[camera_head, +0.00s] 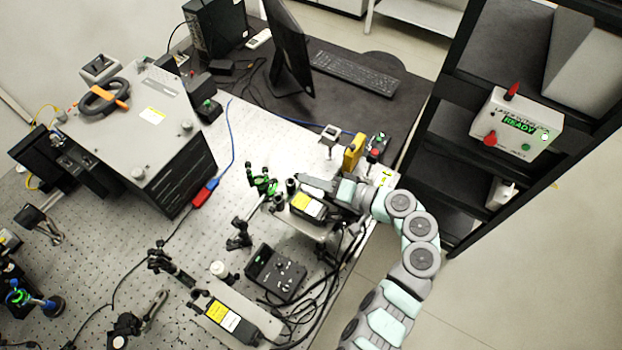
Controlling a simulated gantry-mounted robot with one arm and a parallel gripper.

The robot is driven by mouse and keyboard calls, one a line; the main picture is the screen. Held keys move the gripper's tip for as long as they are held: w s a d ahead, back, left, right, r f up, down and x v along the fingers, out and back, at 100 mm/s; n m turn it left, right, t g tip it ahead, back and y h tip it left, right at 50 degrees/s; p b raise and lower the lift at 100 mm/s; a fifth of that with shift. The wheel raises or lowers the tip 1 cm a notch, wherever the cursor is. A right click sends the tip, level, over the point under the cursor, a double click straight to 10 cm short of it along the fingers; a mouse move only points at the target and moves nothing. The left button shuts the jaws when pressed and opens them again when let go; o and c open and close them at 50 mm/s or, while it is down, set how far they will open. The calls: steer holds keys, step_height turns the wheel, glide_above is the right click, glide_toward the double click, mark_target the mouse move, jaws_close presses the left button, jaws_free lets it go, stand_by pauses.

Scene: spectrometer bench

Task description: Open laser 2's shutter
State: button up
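Two laser units with yellow and white labels are on the optical bench (140,262). One laser (308,207) is at the right side of the bench, and the other laser (230,315) is nearer the front edge. I cannot read which is laser 2. My gripper (305,184) is over or just behind the right-hand laser, reaching in from the right. Its fingers are small and partly merge with the dark parts there, so I cannot tell whether they are apart or touch the laser. The shutters and their positions are too small to make out.
A dark control box (275,272) with cables stands between the lasers. A yellow block (353,151) and a red-topped device (376,148) stand behind my gripper. Small optic mounts (240,234) stand to the left. A box reading READY (518,124) is on the right rack.

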steer(key=o, duration=0.3)
steer(key=b+v, duration=0.1)
steer(key=v, duration=0.9)
steer(key=shift+s+d+r, duration=0.15)
steer(key=shift+s+d, duration=0.05)
steer(key=shift+d, duration=0.15)
